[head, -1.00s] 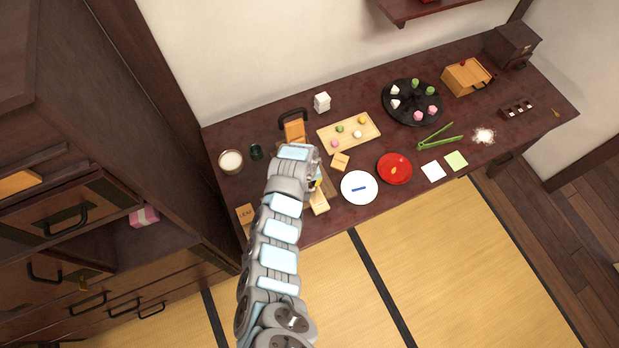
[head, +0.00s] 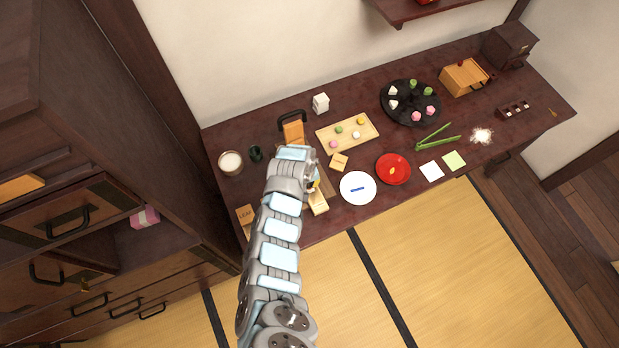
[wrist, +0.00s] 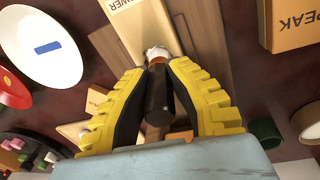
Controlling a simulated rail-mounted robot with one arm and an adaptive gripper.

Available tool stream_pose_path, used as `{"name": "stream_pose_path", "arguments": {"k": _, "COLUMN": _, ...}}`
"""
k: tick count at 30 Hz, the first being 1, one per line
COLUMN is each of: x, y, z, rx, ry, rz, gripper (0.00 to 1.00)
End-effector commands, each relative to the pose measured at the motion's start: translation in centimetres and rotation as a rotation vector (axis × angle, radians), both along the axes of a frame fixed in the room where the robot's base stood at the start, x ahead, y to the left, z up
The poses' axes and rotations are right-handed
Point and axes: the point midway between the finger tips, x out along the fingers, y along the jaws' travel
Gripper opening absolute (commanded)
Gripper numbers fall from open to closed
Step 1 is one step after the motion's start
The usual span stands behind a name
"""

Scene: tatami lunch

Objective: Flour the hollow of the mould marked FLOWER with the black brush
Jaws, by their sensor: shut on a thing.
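The pale wooden mould (wrist: 138,28) shows the letters "OWER" in the wrist view, the rest cut off by the frame edge. It also shows in the head view (head: 318,204), beside my gripper. My gripper (wrist: 158,68) has its yellow and black fingers shut on the black brush (wrist: 158,98). The brush's white bristles (wrist: 157,52) point at the mould's near end and overlap it in the picture. I cannot tell whether they touch it. The mould's hollow is not clearly seen. In the head view my arm hides the brush, and only a bit of my gripper (head: 315,184) shows.
A white-filled cup (head: 231,161) stands left.

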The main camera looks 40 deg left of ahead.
Motion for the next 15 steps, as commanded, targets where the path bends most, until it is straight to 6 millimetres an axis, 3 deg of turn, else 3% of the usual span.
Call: {"name": "stream_pose_path", "arguments": {"k": 15, "x": 0.53, "y": 0.29, "z": 0.02, "rx": 0.000, "ry": -0.002, "rz": -0.001, "gripper": 0.00}}
